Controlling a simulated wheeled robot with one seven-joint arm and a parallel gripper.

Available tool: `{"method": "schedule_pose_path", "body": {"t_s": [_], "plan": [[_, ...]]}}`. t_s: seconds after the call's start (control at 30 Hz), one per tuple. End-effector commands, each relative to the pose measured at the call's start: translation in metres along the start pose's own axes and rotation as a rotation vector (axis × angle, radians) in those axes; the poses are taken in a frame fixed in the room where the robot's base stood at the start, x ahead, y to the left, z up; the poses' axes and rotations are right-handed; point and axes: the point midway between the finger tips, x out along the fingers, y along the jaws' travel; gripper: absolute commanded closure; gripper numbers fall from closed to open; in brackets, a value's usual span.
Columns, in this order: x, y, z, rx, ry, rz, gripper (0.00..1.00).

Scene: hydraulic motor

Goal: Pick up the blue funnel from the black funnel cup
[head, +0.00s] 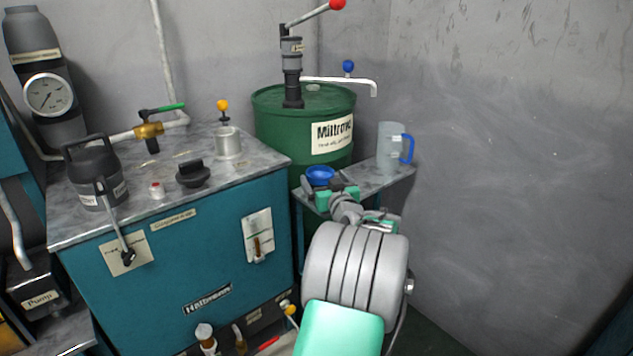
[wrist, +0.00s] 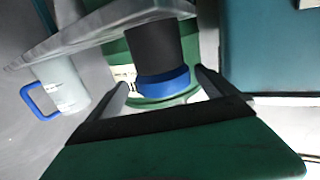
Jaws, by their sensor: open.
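The blue funnel (head: 319,174) shows on the small side shelf in the head view, just beyond my gripper (head: 330,190). In the wrist view, which appears upside down, the blue funnel (wrist: 163,83) sits on the rim of the black funnel cup (wrist: 155,48). The cup stands on the shelf. My gripper (wrist: 160,77) is open, with one finger on each side of the funnel in that view. Gaps show between the fingers and the funnel; I cannot tell how far the fingers reach around it. In the head view my gripper hides most of the cup.
A clear jug with a blue handle (head: 391,146) stands on the shelf (head: 372,178) to the right. A green drum (head: 290,135) with a pump stands behind. The teal cabinet (head: 180,255) is to the left. The grey wall borders the right side.

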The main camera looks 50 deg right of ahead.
Motion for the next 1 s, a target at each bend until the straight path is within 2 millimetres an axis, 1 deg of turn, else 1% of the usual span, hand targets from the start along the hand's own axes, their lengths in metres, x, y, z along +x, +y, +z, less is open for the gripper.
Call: {"method": "schedule_pose_path", "body": {"t_s": [0.03, 0.2, 0.3, 0.4, 0.57, 1.0], "plan": [[0.009, -0.005, 0.001, -0.001, 0.001, -0.009, 0.04], [0.04, -0.004, 0.002, -0.001, 0.0, -0.013, 0.04], [0.054, -0.004, 0.0, -0.001, 0.0, -0.012, 0.04], [0.058, -0.002, -0.001, 0.0, -0.001, -0.01, 0.04], [0.058, -0.001, -0.001, 0.0, -0.001, -0.008, 0.04], [0.057, 0.0, -0.001, 0.0, -0.001, -0.007, 0.4]]}}
